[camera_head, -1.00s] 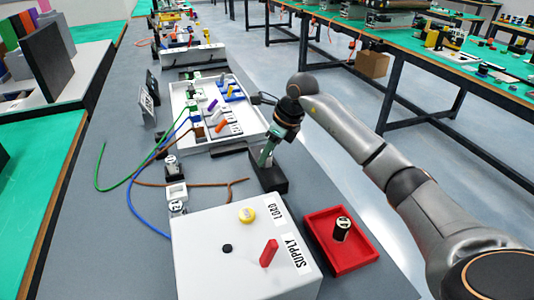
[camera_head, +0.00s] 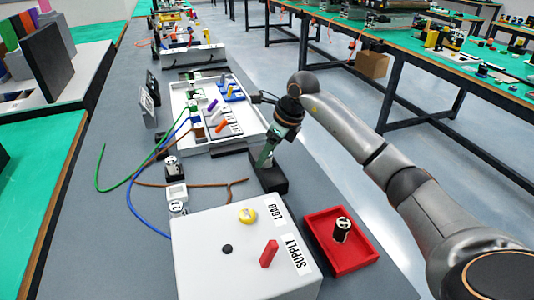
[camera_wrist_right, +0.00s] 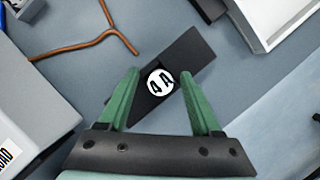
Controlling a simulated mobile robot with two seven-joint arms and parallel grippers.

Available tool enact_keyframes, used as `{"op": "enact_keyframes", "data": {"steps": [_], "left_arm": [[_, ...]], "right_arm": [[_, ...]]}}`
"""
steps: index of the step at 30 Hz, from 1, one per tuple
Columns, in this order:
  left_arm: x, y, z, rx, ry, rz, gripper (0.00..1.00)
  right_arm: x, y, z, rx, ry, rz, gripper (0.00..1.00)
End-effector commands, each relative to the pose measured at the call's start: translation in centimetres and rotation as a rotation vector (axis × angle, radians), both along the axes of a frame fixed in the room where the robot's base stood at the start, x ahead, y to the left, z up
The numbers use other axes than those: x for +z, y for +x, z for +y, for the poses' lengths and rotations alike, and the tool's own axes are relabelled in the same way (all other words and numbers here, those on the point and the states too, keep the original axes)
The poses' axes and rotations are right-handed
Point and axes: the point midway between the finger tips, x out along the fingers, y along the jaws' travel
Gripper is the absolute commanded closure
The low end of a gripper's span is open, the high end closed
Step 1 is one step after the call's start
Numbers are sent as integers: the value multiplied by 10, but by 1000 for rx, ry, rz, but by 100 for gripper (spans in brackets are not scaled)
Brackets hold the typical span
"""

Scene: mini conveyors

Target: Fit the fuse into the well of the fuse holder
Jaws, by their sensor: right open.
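A round white face marked "4 A" (camera_wrist_right: 160,82), apparently the top of a fuse, sits at a long black block (camera_wrist_right: 190,62) in the right wrist view. My right gripper (camera_wrist_right: 159,76) is open, with one green finger on each side of the round face. A gap shows on both sides. In the head view this gripper (camera_head: 265,160) points down at the black block (camera_head: 271,180), and its fingers hide the fuse. My left gripper is out of view.
A red tray (camera_head: 366,258) holds a dark cylinder (camera_head: 341,229). A white SUPPLY/LOAD box (camera_head: 205,260), loose wires (camera_head: 150,185) and a white component tray (camera_head: 240,138) surround the block.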

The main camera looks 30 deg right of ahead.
Motion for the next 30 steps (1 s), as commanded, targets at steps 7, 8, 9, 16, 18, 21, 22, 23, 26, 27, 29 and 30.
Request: {"op": "enact_keyframes", "data": {"steps": [7, 8, 9, 16, 18, 21, 22, 23, 26, 27, 29, 30], "left_arm": [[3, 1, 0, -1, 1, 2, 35], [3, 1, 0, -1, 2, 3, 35], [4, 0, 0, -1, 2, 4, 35], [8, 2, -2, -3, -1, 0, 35], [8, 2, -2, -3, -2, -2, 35], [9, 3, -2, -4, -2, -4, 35], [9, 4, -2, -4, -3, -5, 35], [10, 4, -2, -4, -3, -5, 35], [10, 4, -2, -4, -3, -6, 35], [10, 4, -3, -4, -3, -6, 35], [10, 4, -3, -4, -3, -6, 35], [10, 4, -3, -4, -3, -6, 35]], "right_arm": [[48, -15, -11, -2, -3, -5, 34], [54, -17, -13, -3, -4, -6, 34], [62, -20, -14, -1, -3, -6, 34], [97, -33, -22, -2, -2, -3, 34], [103, -36, -23, -1, -1, -3, 34], [107, -37, -23, -1, -2, -2, 34], [108, -38, -24, -1, -2, -1, 34], [108, -38, -24, -1, -2, -1, 34], [108, -38, -24, 0, -1, 0, 34], [108, -38, -24, -1, -2, -1, 34], [108, -38, -24, -1, -2, -1, 34], [108, -38, -24, -1, -2, -1, 34]]}}
